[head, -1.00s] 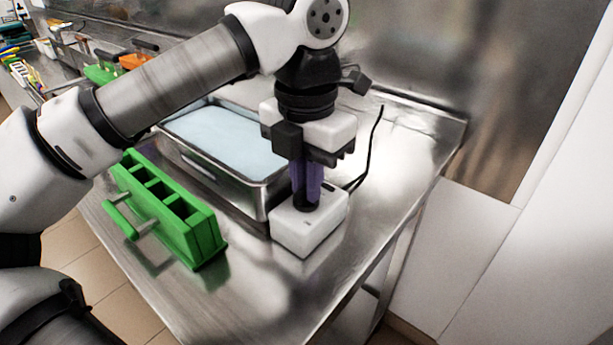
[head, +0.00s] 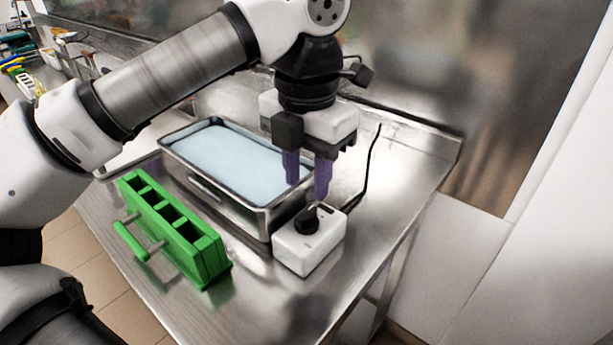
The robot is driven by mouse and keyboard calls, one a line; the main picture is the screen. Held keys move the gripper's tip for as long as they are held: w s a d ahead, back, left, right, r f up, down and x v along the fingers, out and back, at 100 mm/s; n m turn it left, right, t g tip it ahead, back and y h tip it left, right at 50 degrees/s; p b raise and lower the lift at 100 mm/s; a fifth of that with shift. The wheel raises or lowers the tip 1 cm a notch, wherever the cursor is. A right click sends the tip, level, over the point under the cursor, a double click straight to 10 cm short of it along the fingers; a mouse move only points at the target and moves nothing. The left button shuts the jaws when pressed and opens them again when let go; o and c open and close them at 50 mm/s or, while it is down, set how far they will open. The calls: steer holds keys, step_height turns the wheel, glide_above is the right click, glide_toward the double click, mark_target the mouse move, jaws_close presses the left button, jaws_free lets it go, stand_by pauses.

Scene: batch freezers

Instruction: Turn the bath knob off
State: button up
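The bath is a steel basin (head: 187,163) of pale blue liquid on the steel table. A white control box (head: 314,252) stands at its right front corner. A black knob (head: 306,221) sits on top of the box, uncovered, with a small pointer toward the upper right. My gripper (head: 307,190) hangs above and just behind the knob, apart from it. Its two purple fingers are spread with nothing between them.
A green rack (head: 176,232) with several square slots and a side handle stands left of the bath. A black cable (head: 371,165) runs up from behind the box. The table (head: 385,215) is bare to the right of the box. A steel wall rises behind.

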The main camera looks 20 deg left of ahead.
mark_target(306, 212)
step_height(306, 212, up, 8)
steer(key=p, duration=0.5)
